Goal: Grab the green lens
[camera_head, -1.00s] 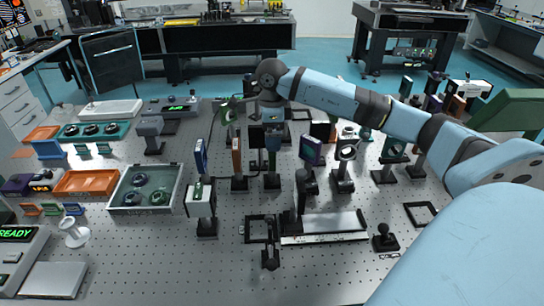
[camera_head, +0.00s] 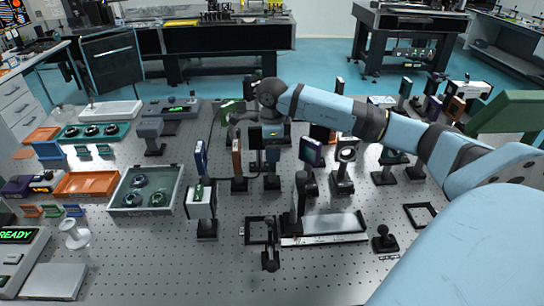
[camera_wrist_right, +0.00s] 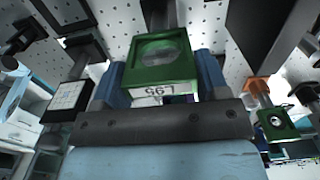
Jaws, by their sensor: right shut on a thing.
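The green lens (camera_wrist_right: 160,62) is a square green mount with a round clear opening and a white label. In the right wrist view it sits between the two blue fingers of my right gripper (camera_wrist_right: 162,80), which is shut on it. A dark post (camera_wrist_right: 160,14) runs from the mount toward the perforated table. In the head view my right gripper (camera_head: 272,138) is at the middle of the table, largely hidden by its own wrist. I cannot tell whether the post's base is clear of the table. My left gripper is not in view.
Other mounted optics stand close by, including a blue one (camera_head: 200,157), an orange one (camera_head: 236,157) and a purple one (camera_head: 311,152). A grey tray (camera_head: 120,204) with round parts is to the left. The front of the perforated table (camera_head: 180,270) is mostly clear.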

